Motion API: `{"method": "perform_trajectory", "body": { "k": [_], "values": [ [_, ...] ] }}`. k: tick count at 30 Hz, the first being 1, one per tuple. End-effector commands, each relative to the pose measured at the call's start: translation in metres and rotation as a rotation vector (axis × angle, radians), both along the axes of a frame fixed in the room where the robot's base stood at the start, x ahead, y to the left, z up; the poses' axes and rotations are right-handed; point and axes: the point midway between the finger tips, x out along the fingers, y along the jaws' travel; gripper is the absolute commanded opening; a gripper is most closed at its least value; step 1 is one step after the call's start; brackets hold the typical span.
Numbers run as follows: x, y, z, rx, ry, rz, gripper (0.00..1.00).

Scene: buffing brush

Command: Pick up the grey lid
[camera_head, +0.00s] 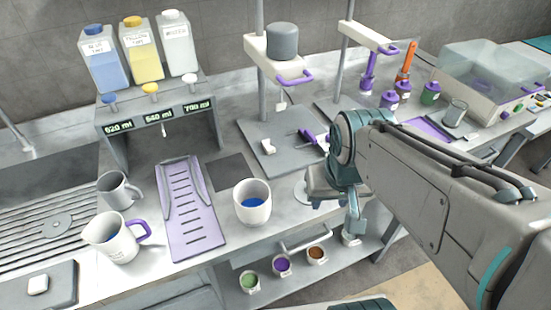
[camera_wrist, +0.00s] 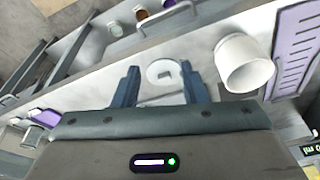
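The grey lid (camera_wrist: 165,72) is a flat, pale round disc with a small dark slot, lying on the counter. In the wrist view it appears between and slightly beyond my fingertips. In the head view only its left part (camera_head: 300,192) shows, with my arm's end covering the rest. My gripper (camera_wrist: 160,80) is open and empty, pointing down over the counter near the lid. It also shows in the head view (camera_head: 328,203). I cannot tell the exact height of the fingertips above the lid.
A white cup with blue liquid (camera_head: 252,203) stands left of the lid, close to my gripper. A purple slotted ramp (camera_head: 190,212) lies farther left. A grey stand (camera_head: 270,140) is behind. Small paint pots (camera_head: 282,266) sit on a lower shelf beyond the counter's front edge.

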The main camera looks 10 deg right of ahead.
Motion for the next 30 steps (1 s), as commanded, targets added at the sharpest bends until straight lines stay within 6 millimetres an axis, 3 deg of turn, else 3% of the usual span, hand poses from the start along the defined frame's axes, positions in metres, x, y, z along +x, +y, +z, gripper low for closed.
{"method": "perform_trajectory", "body": {
  "k": [5,9,18,25,30],
  "values": [
    [0.028,-0.006,0.011,0.034,0.049,-0.254,0.39],
    [0.062,-0.002,0.018,0.075,0.107,-0.533,0.39],
    [0.123,0.001,0.018,0.140,0.197,-1.057,0.39],
    [0.138,-0.001,0.009,0.153,0.220,-1.207,0.39],
    [0.137,-0.001,-0.020,0.153,0.226,-1.215,0.39]
  ]
}}
